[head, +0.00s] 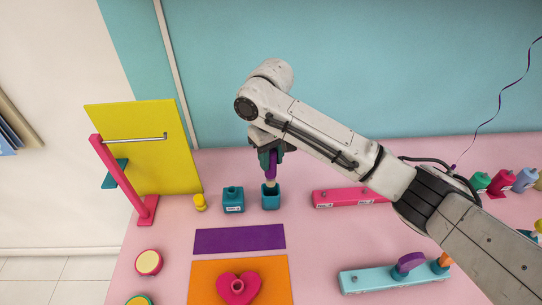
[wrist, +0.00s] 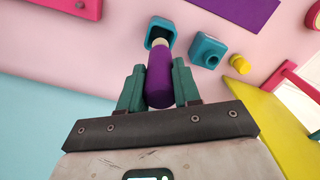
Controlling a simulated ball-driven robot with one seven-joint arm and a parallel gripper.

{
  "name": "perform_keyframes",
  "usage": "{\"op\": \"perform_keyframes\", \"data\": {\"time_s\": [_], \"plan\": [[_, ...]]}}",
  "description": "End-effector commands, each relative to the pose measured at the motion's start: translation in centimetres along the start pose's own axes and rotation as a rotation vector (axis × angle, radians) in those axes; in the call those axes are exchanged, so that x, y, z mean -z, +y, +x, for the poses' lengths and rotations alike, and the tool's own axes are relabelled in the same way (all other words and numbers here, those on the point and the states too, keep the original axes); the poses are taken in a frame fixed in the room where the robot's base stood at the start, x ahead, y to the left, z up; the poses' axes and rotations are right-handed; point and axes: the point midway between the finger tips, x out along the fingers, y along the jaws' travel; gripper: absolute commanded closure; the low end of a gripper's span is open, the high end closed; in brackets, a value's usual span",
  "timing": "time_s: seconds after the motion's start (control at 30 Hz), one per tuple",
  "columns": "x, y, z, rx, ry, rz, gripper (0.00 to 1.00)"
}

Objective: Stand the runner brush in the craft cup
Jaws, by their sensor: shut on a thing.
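The runner brush has a purple handle (head: 271,166) and a pale lower part. My gripper (head: 270,158) is shut on the handle and holds the brush roughly upright. The craft cup (head: 270,203) is a small square teal cup with an open top, directly below. The brush's pale lower end is at the cup's mouth; how far it reaches inside cannot be told. In the wrist view, the purple handle (wrist: 160,80) lies between the two teal fingers (wrist: 160,92), and its pale end overlaps the opening of the cup (wrist: 152,31).
A teal jar (head: 233,203) stands close left of the cup, with a small yellow bottle (head: 200,203) beyond it. A pink rack (head: 352,197) lies to the right. A purple sheet (head: 240,239) lies in front. A yellow panel (head: 150,150) stands behind a pink stand (head: 122,180).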

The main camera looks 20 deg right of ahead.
Motion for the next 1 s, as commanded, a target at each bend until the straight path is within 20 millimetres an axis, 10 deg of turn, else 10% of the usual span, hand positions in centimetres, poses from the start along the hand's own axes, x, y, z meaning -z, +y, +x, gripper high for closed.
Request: {"op": "perform_keyframes", "data": {"time_s": [1.0], "plan": [[0.0, 0.0, 1.2, 0.000, 0.001, 0.000, 1.00]]}}
